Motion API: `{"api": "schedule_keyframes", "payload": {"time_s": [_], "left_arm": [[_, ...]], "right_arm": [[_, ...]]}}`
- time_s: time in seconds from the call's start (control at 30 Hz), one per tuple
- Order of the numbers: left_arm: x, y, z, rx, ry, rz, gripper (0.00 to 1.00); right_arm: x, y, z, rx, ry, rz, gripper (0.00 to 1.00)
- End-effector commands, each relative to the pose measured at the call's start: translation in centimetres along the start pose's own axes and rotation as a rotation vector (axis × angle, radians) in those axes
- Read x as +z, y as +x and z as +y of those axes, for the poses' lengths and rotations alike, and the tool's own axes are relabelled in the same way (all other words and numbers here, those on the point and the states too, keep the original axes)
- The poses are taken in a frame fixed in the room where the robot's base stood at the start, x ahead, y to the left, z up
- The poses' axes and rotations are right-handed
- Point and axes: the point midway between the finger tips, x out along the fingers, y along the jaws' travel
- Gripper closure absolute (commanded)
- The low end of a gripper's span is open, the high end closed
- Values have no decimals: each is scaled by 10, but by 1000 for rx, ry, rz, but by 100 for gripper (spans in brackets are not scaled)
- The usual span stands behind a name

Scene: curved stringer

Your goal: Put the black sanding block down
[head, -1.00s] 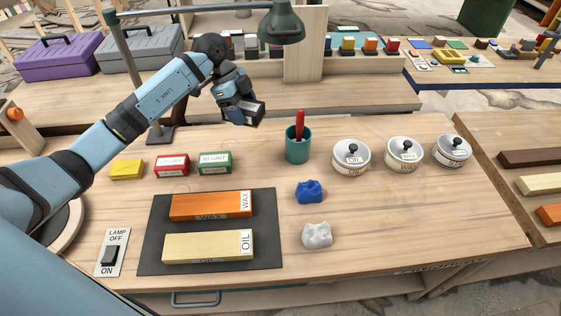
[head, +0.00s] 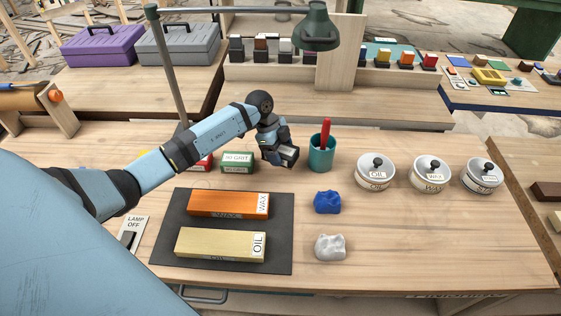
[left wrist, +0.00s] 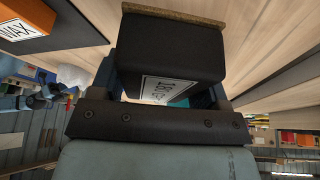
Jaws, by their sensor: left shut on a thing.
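My left gripper (head: 280,152) is shut on the black sanding block (head: 289,154). It holds the block just right of the green grit block (head: 238,162) and left of the teal cup (head: 321,155). In the left wrist view the black block (left wrist: 172,50) fills the top middle, with a white label partly readable and a tan face along its far edge. I cannot tell whether the block touches the table. The red grit block (head: 203,164) and the yellow block (head: 144,153) are mostly hidden behind my left arm. My right gripper is not in view.
A dark mat (head: 280,233) holds an orange WAX board (head: 228,205) and a pale OIL board (head: 220,244). A blue cloth (head: 327,201) and a white cloth (head: 330,246) lie right of it. Lidded tins (head: 376,172) stand farther right. The lamp head (head: 315,30) hangs behind.

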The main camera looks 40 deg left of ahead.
Motion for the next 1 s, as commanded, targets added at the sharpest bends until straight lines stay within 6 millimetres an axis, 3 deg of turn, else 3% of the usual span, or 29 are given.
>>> {"api": "schedule_keyframes", "payload": {"time_s": [0.17, 0.4, 0.8, 0.83, 0.9, 1.0], "left_arm": [[5, 11, 0, 1, -1, 0, 50], [18, 42, 0, 2, -2, 0, 50], [20, 47, 0, 0, 0, 0, 50], [20, 47, 0, 0, 0, 0, 24], [20, 47, 0, 0, 0, 0, 8], [20, 47, 0, 0, 0, 0, 6]], "right_arm": [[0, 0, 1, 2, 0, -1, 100], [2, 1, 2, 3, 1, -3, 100], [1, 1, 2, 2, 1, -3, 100], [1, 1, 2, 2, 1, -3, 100], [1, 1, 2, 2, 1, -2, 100], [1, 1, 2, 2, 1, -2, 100]]}}
